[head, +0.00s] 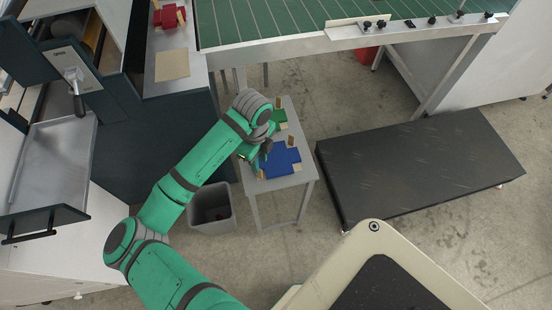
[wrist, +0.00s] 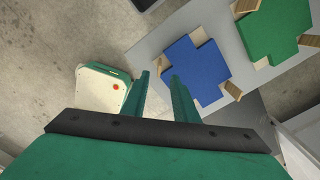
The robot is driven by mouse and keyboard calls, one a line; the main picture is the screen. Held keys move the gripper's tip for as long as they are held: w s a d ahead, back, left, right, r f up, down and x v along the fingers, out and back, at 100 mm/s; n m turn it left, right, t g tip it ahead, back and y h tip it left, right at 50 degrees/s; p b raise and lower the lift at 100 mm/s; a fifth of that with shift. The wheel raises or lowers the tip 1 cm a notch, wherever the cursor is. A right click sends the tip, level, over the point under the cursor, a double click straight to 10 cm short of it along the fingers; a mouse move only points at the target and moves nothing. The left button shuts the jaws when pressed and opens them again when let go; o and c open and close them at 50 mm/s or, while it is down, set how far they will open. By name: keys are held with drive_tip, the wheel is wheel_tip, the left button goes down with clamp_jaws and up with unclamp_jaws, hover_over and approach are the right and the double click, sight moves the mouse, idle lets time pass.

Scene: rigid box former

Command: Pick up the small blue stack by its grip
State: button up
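The blue stack (head: 280,162) is a flat, cross-shaped blue piece with tan tabs at its edges. It lies on a small grey table (head: 290,200), and it also shows in the wrist view (wrist: 196,70). One tan tab (wrist: 232,89) stands out at its right edge; I cannot tell which tab is the grip. In the head view my arm's end hangs over the table's left side.
A green stack (head: 280,117) lies on the same table, behind the blue one. A grey bin (head: 212,208) stands left of the table. A low black platform (head: 420,165) is at right. A red stack (head: 170,17) sits on the counter at back left.

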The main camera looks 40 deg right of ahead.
drive_tip(key=shift+s+f, duration=0.15)
drive_tip(key=shift+f, duration=1.3)
drive_tip(key=shift+s+f, duration=0.1)
drive_tip(key=shift+f, duration=1.3)
clamp_jaws()
